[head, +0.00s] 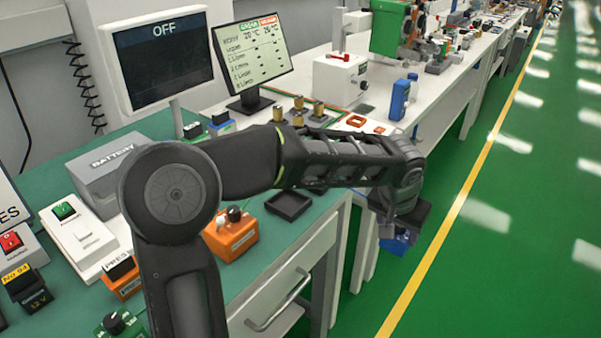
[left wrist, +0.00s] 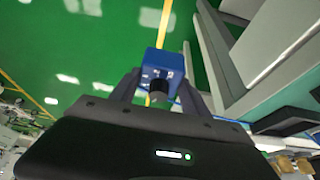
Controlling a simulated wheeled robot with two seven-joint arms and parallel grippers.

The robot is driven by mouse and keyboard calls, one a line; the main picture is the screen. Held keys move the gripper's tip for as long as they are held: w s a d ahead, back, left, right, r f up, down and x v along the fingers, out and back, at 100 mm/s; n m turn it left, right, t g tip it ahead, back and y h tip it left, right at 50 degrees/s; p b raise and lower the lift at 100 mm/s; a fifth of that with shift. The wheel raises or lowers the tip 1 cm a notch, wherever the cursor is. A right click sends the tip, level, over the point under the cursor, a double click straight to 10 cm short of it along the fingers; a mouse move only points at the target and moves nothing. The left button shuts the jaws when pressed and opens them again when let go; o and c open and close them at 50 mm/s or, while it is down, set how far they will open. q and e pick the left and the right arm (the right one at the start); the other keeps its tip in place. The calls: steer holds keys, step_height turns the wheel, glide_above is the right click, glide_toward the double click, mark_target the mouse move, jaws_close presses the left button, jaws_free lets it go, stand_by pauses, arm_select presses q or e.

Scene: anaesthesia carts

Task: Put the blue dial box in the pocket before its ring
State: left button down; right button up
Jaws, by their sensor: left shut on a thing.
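My left gripper (head: 399,222) is out past the table's right edge, above the green floor. It is shut on a blue box (head: 398,243), which hangs below the fingers and is partly hidden by the hand. In the left wrist view the blue dial box (left wrist: 164,62) sits between the fingers of my gripper (left wrist: 160,86), with its dark knob (left wrist: 157,90) and white marks showing. A black square tray (head: 289,206) with a low rim lies empty near the table edge. I cannot tell which pocket belongs to which ring. My right gripper is not in view.
An orange dial box (head: 231,235) stands left of the black tray. Several brass cylinders (head: 299,104) stand behind my forearm. A blue device (head: 400,98) stands at the white bench's edge. A drawer with a handle (head: 280,302) is below the table edge. The floor on the right is clear.

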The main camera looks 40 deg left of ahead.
arm_select(q)
steer(key=shift+r, duration=0.15)
steer(key=a+r+p, duration=0.5)
steer(key=a+r, duration=0.3)
steer(key=a, duration=0.3)
steer(key=w+a+r+p, duration=0.1)
steer(key=a+r+p, duration=0.5)
steer(key=a, duration=0.6)
step_height(320, 180, up, 2)
steer(key=shift+w+r, duration=0.1)
steer(key=shift+w, duration=0.1)
steer(key=shift+a, duration=0.1)
steer(key=shift+f, duration=3.2)
step_height(320, 180, down, 4)
steer(key=shift+r, duration=0.15)
